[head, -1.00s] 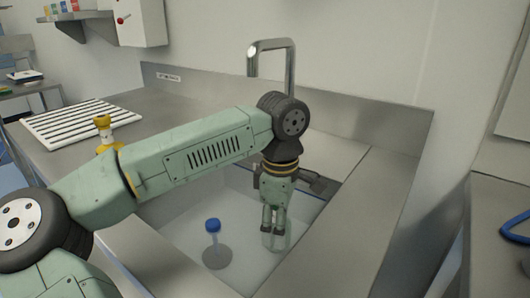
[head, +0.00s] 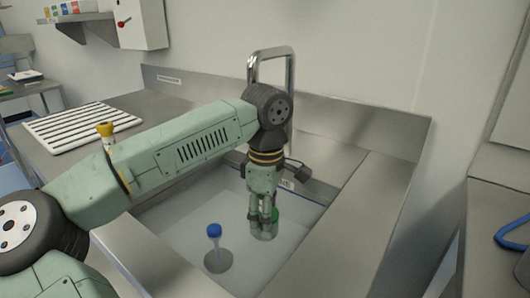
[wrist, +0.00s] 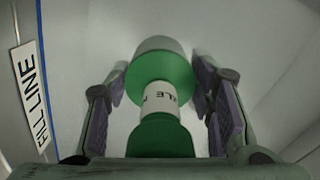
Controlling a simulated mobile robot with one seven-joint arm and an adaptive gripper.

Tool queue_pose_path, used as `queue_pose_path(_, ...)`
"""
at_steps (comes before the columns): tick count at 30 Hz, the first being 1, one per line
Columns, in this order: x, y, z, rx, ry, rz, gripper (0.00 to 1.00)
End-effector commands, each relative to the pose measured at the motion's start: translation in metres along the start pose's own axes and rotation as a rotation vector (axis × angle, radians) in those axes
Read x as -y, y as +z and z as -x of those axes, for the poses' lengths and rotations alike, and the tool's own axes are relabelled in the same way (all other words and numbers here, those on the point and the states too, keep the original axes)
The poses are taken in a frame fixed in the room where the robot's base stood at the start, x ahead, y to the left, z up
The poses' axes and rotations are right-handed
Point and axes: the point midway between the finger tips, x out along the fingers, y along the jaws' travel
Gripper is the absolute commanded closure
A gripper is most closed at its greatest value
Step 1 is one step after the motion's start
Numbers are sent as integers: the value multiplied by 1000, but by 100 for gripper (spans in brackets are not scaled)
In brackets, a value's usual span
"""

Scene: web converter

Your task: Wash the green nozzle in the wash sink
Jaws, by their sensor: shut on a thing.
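The green nozzle (head: 274,214) is in my gripper (head: 260,217), low inside the wash sink (head: 185,215), with its lower part looking blurred as if in liquid. In the wrist view the nozzle (wrist: 163,75) has a green collar, a white labelled neck and a pale wide end, and sits between the purple finger pads of my gripper (wrist: 163,95). The fingers are shut on it. Whether it touches the sink floor is hidden.
A blue-topped nozzle (head: 214,232) stands in the sink, left of my gripper. A yellow-topped nozzle (head: 105,130) and a slatted white rack (head: 62,127) are on the left counter. A tall faucet (head: 271,52) rises behind. A FILL LINE label (wrist: 30,90) marks the sink wall.

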Motion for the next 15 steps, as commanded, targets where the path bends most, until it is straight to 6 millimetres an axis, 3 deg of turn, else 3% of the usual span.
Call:
queue_pose_path(1,0,0,12,-1,0,0,82)
queue_pose_path(15,0,0,69,0,1,0,82)
